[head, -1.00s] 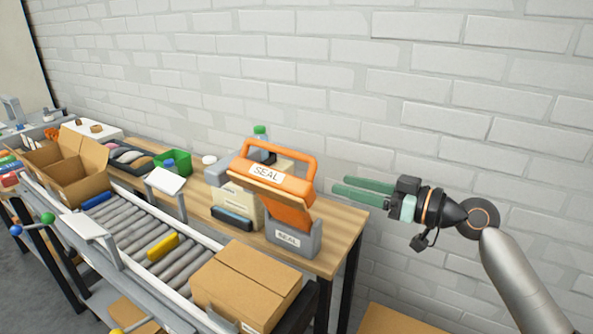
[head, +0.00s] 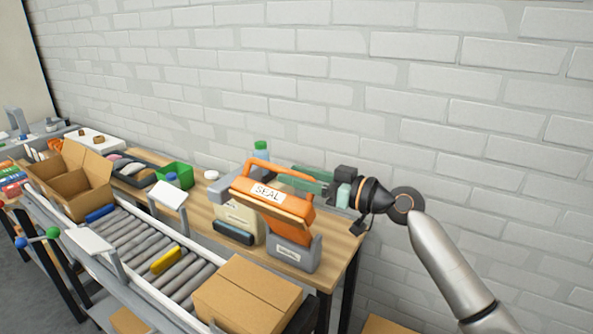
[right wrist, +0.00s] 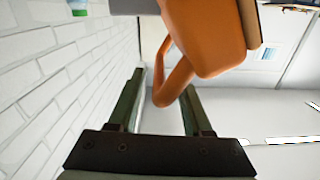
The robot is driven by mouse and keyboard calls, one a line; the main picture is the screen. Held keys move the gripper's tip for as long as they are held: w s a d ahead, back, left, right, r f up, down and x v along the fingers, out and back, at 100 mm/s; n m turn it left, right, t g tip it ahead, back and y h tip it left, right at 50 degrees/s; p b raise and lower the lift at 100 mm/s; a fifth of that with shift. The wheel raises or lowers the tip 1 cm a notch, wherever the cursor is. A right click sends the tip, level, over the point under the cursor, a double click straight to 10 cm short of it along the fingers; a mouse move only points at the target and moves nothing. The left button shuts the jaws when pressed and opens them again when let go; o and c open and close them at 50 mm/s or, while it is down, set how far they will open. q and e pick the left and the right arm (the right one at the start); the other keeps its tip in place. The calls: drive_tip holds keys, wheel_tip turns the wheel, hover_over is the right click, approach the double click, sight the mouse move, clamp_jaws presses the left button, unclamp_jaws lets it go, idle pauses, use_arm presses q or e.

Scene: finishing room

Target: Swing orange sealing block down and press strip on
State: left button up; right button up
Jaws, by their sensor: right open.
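The orange sealing block (head: 268,192), marked SEAL, leans raised above its grey base (head: 294,252) at the table's right end. Its lower edge is tan. Its orange loop handle (head: 252,164) sticks up at the back; it also shows in the right wrist view (right wrist: 172,84). My right gripper (head: 296,177) reaches in from the right behind the block. Its green fingers are apart, with the handle showing between them in the right wrist view; contact cannot be told. A closed cardboard box (head: 247,297) stands in front. I cannot make out a strip. My left gripper is not in view.
A roller conveyor (head: 135,235) with a yellow roller runs in front of the table. A grey-and-cream unit (head: 238,222), a green-capped bottle (head: 260,151) and a green bin (head: 178,175) stand left of the block. An open carton (head: 72,185) is further left. The brick wall is behind.

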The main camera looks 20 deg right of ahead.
drive_tip(key=shift+w+a, duration=0.15)
clamp_jaws()
idle(0.4)
idle(1.0)
